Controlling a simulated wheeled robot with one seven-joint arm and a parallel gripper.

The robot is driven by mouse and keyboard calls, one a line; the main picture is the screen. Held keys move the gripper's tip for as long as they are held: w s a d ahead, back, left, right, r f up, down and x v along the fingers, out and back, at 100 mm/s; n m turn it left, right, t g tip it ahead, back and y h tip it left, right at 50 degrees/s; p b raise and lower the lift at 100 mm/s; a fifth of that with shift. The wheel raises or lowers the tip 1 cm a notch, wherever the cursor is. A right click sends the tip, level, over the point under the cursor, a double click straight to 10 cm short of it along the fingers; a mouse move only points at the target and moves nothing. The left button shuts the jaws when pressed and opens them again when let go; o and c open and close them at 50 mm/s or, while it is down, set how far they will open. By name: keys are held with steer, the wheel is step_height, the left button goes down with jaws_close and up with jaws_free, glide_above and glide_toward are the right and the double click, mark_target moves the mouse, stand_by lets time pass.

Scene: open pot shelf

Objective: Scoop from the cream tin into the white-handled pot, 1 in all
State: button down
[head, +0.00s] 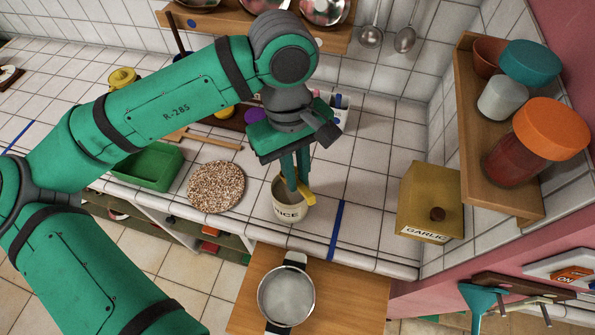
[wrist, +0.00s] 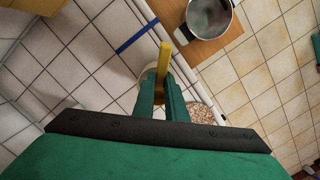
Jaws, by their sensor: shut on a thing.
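The cream tin (head: 288,213), lettered "RICE" in part, stands open near the counter's front edge. My gripper (head: 297,186) points down over its mouth, shut on a yellow scoop (head: 307,195). The fingertips are at or just inside the rim; the scoop's lower end is hidden. In the wrist view the yellow scoop (wrist: 163,62) sticks out from between my gripper's fingers (wrist: 160,92), which mostly cover the tin. A steel pot (head: 286,296) stands in front of the tin on a wooden board; its back handle looks pale and dark. It also shows in the wrist view (wrist: 208,17).
The wooden board (head: 352,296) juts out below the counter. A blue strip (head: 338,230) lies right of the tin, then a garlic box (head: 430,200). A speckled round mat (head: 216,187) and green tray (head: 150,168) lie left. A jar shelf (head: 475,130) overhangs the right.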

steer(key=shift+w+a+f, duration=0.1)
steer(key=shift+w+f, duration=0.05)
steer(key=shift+f, duration=0.55)
steer(key=shift+w+a+f, duration=0.1)
steer(key=shift+w+f, duration=0.1)
steer(key=shift+f, duration=0.45)
steer(key=shift+w+a+f, duration=0.1)
steer(key=shift+w+f, duration=0.05)
steer(key=shift+f, duration=2.1)
steer(key=shift+f, duration=0.1)
steer(key=shift+w+r, duration=0.1)
steer(key=shift+r, duration=3.95)
